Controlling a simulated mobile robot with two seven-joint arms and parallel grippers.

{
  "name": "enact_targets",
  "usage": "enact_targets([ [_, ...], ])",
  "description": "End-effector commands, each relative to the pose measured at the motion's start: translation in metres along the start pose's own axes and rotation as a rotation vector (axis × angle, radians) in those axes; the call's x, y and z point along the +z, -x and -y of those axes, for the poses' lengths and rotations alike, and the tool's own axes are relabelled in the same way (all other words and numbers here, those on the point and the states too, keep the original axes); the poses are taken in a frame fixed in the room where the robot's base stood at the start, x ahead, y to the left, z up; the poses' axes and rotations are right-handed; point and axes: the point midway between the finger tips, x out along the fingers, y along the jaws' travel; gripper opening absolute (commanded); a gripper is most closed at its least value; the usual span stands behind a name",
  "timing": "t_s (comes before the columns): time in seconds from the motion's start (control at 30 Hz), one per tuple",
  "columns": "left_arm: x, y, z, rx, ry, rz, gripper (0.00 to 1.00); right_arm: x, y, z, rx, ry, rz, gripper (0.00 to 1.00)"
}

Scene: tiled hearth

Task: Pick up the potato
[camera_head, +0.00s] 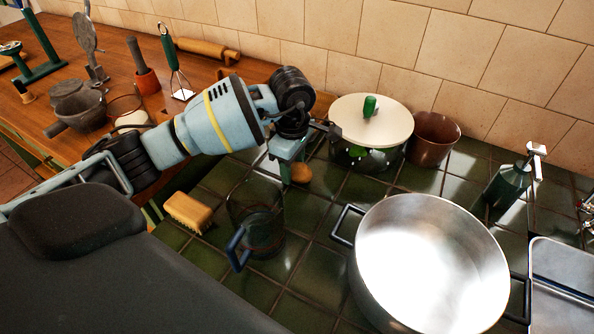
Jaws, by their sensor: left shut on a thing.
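The potato (301,173) is a small, rounded brown thing near the middle of the head view, above or on the dark green tiles. My left gripper (291,168) reaches in from the left and points down. It is shut on the potato, and its fingers hide part of it. I cannot tell whether the potato touches the tiles. My right gripper is not in view.
A clear jug (257,232) with a blue handle stands just in front, beside a yellow brush (189,211). A lidded pot (350,118) and a brown pot (433,139) stand behind right. A large steel pot (431,262) fills the front right.

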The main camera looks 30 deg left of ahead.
Motion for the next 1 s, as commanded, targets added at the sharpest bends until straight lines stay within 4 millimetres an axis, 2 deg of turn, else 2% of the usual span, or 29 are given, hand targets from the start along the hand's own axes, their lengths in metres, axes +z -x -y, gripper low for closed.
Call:
enact_targets([
  [0.27,0.000,0.002,0.000,0.001,0.000,0.000,0.20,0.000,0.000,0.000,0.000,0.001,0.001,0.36],
  [0.37,0.000,0.008,-0.001,0.002,0.001,0.000,0.20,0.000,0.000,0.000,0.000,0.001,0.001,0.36],
  [0.8,0.000,0.083,-0.001,0.003,0.000,0.000,0.20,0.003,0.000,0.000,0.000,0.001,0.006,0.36],
  [1.0,0.000,0.099,0.000,0.000,0.000,0.001,0.20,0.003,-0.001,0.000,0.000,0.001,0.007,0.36],
])
